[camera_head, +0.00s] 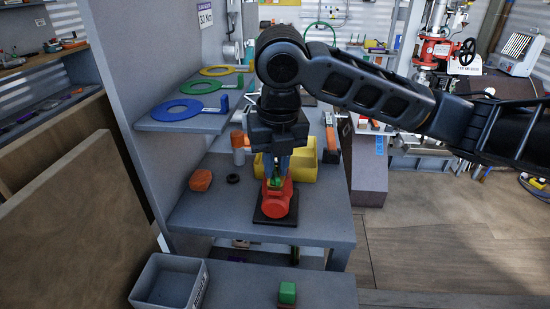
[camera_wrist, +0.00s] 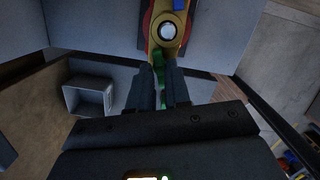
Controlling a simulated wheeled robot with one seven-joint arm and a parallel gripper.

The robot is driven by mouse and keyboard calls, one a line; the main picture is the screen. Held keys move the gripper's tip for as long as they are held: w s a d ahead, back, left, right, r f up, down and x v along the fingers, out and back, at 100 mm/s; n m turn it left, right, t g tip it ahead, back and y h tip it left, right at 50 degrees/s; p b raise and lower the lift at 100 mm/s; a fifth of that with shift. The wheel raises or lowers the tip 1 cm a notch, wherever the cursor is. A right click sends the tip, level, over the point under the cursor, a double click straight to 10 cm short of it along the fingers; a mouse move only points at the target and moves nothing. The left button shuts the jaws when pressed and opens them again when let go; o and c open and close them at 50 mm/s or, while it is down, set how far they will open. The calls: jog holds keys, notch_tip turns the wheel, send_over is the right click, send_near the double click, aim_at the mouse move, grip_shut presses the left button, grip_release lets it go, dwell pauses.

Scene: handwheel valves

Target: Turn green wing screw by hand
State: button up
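The green wing screw (camera_head: 275,183) sits on top of a red valve body (camera_head: 277,203) on a dark base plate on the grey workbench. My gripper (camera_head: 278,172) points down right over the screw and hides part of it. In the wrist view, my two dark fingers (camera_wrist: 160,68) stand apart with a narrow gap. The green wing screw (camera_wrist: 158,60) shows at the fingertips, partly hidden by them. I cannot tell whether the fingers touch it. A yellow part with a round bright top (camera_wrist: 168,31) lies just beyond.
A yellow bin (camera_head: 303,168) stands behind the valve. An orange piece (camera_head: 201,180) and a black ring (camera_head: 233,179) lie to its left. A shelf with coloured rings (camera_head: 177,111) is above left. A grey bin (camera_head: 168,283) and a green block (camera_head: 287,292) are lower in front.

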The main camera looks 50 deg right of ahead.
jog(key=o, duration=0.3)
notch_tip(320, 180, up, 6)
jog(key=p, duration=0.4)
dwell(0.3)
jog(key=shift+s+a+r, duration=0.1)
jog(key=shift+s+r, duration=0.05)
jog(key=shift+r, duration=1.15)
jog(key=shift+s+a+r, duration=0.15)
jog(key=shift+r, duration=1.1)
jog(key=shift+s+a+r, duration=0.1)
jog(key=shift+s+r, duration=0.05)
jog(key=shift+r, duration=1.15)
